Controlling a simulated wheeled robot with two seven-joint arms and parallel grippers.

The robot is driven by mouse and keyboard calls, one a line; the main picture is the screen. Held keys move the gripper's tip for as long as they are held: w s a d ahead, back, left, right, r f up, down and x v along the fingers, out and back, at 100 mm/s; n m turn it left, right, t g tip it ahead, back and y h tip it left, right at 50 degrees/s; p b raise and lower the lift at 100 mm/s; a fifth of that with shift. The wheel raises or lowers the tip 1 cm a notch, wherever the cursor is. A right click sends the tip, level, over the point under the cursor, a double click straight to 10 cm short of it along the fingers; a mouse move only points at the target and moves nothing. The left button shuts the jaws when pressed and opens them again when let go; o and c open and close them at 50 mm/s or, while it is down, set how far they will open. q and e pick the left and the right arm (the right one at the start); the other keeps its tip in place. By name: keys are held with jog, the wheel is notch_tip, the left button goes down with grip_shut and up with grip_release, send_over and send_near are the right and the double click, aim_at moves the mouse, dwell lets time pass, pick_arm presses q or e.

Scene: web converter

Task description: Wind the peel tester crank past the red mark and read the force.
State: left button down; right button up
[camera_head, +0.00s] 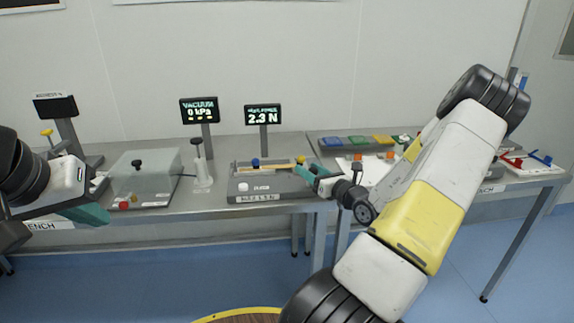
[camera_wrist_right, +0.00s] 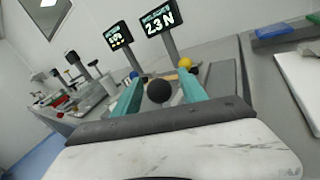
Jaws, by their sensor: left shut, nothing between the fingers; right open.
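The peel tester (camera_head: 262,187) is a dark, low plate on the bench, with a blue knob (camera_head: 255,162) and a yellow knob (camera_head: 300,159). Its display (camera_head: 263,115) reads 2.3 N and also shows in the right wrist view (camera_wrist_right: 158,19). My right gripper (camera_head: 310,173) is open at the tester's right end. In the right wrist view, a round black knob (camera_wrist_right: 159,92) appears between its teal fingers; contact cannot be told. The crank arm is largely hidden and I cannot make out the red mark. My left gripper (camera_head: 98,214) is shut and empty at the bench's front left.
A vacuum display (camera_head: 199,110) reads 0 kPa. A clear box (camera_head: 144,176) and a white post-like device (camera_head: 201,165) stand left of the tester. Coloured blocks (camera_head: 357,140) lie on the right bench. Blue floor (camera_head: 460,260) is open in front.

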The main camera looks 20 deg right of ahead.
jog(key=shift+w+a, duration=0.2)
jog(key=shift+w, duration=0.5)
grip_shut()
